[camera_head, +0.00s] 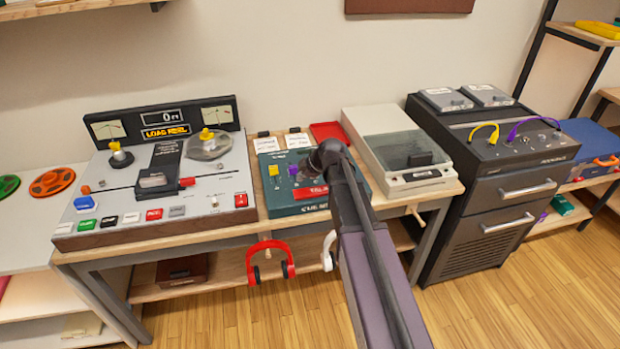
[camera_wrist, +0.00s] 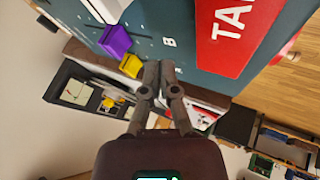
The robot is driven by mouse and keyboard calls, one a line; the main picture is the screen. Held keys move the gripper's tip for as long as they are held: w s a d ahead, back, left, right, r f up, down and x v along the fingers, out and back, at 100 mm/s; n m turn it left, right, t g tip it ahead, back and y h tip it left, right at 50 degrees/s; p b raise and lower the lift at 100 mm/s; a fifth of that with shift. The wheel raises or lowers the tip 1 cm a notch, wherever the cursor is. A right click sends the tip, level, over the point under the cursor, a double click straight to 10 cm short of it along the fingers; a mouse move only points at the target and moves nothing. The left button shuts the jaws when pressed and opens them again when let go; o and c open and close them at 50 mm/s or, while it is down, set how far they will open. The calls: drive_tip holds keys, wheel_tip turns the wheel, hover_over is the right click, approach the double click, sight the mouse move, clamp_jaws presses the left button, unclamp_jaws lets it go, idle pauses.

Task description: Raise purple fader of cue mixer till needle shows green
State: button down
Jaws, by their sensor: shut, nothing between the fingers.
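The cue mixer (camera_head: 285,208) is a teal box on the bench, partly covered by my arm in the head view. Its purple fader (camera_head: 293,170) stands right of a yellow fader (camera_head: 273,171). In the wrist view the purple fader (camera_wrist: 115,41) and yellow fader (camera_wrist: 131,66) show close together, left of my gripper (camera_wrist: 159,68). My fingers are shut and empty, tips over the mixer beside the yellow fader and apart from the purple one. No needle on the mixer can be made out in either view.
A grey tape deck (camera_head: 200,190) with two needle meters stands left of the mixer. A turntable-like box (camera_head: 405,150) stands close on the right. Red headphones (camera_head: 271,262) hang from the bench front. A red button plate (camera_wrist: 225,35) lies right of my fingers.

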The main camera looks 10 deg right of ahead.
sight(293, 171)
drive_tip(key=shift+b+x, duration=0.55)
drive_tip(key=shift+x, duration=0.5)
drive_tip(key=shift+w+d+r, duration=0.1)
drive_tip(key=shift+w+r, duration=0.1)
drive_tip(key=shift+w, duration=1.7)
drive_tip(key=shift+w, duration=0.6)
drive_tip(key=shift+s, duration=0.1)
